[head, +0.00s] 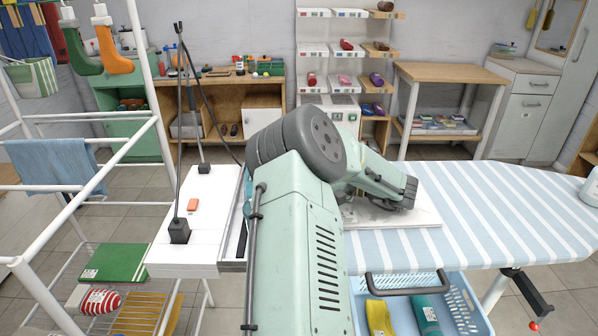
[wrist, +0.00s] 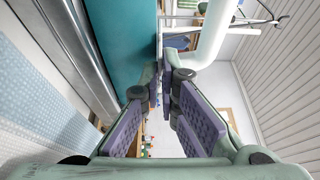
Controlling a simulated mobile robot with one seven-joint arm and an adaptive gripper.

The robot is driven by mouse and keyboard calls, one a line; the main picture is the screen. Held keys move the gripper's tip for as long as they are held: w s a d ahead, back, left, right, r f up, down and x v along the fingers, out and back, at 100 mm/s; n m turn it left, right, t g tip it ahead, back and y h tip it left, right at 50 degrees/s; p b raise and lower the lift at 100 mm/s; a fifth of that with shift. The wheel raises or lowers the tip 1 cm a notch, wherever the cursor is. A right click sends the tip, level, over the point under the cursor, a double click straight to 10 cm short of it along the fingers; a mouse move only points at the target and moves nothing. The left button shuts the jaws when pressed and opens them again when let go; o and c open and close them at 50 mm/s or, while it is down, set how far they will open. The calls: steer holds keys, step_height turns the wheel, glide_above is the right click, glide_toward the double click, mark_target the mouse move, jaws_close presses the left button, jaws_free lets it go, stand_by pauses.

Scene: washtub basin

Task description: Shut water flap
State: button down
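In the head view my gripper (head: 397,190) is low over the white slab (head: 425,214) at the left end of the ironing board, partly hidden by my own arm. In the wrist view my gripper (wrist: 161,82) shows two fingers with purple pads, a gap between them and nothing held. A teal surface (wrist: 127,45) lies left of the fingers, and a thick white pipe-like part (wrist: 207,35) lies beyond them to the right. I cannot tell whether the fingertips touch either one.
The striped ironing board (head: 500,205) fills the right, with a blue basket (head: 462,308) below it. A white drying rack (head: 130,150) stands at left beside a white table (head: 207,232) holding an orange block (head: 193,204). Shelves (head: 345,30) and a wooden-topped table (head: 450,73) line the back wall.

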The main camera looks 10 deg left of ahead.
stand_by(0.4)
steer(key=c, duration=2.1)
jaws_free()
steer(key=d, duration=0.3)
steer(key=s+d, duration=0.1)
steer(key=d, duration=0.3)
steer(key=shift+s+d, duration=0.15)
steer(key=shift+s, duration=0.05)
steer(key=shift+f, duration=0.1)
steer(key=shift+s+f, duration=0.1)
